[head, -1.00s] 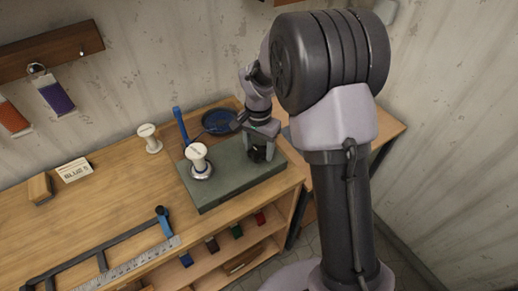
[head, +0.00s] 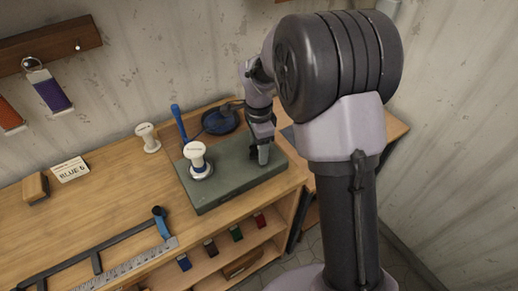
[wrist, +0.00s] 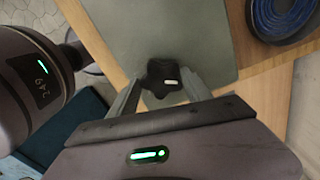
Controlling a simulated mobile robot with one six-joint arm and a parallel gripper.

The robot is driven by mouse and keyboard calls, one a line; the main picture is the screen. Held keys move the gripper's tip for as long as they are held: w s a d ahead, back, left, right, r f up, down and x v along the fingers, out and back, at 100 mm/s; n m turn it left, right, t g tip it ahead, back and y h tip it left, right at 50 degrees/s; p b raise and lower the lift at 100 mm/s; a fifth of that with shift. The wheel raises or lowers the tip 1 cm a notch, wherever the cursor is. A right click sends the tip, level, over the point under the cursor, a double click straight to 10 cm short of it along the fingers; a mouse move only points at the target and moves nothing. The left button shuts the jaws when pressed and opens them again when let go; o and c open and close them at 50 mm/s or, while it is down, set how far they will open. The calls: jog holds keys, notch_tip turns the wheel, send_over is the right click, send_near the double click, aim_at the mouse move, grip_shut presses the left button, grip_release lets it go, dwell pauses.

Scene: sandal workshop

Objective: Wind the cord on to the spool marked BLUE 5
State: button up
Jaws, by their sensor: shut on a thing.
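A green block (head: 215,187) sits on the bench with a white spool (head: 196,158) upright on its left part. A dark blue band shows around the spool's middle; its top marking is too small to read. My gripper (head: 263,157) points down at the block's right end. In the wrist view its fingers are shut on a black knob (wrist: 158,76) with a white mark, on the block (wrist: 205,40). The head view mostly hides this knob. A coil of blue cord (head: 220,119) lies behind the block, and the wrist view shows it too (wrist: 283,14).
A second white spool (head: 148,138) stands at the back left. A blue upright rod (head: 180,123) is behind the block. A card reading BLUE with a number (head: 70,169), a tan block (head: 35,187) and a steel ruler (head: 128,264) lie left. The shelf below holds several coloured pieces.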

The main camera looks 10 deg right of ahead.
jog(key=m+b, duration=0.1)
jog(key=m, duration=0.3)
jog(key=shift+b, duration=0.3)
jog(key=m+b, duration=0.1)
jog(key=m, duration=0.3)
jog(key=shift+w+a+b, duration=0.1)
jog(key=shift+b, duration=0.2)
jog(key=m+b, duration=0.2)
jog(key=m, duration=0.3)
jog(key=shift+m+b, duration=0.65)
jog(key=shift+m, duration=0.85)
jog(key=shift+m, duration=0.5)
jog(key=o, duration=1.4)
jog(key=shift+c, duration=0.2)
jog(key=shift+r, duration=0.1)
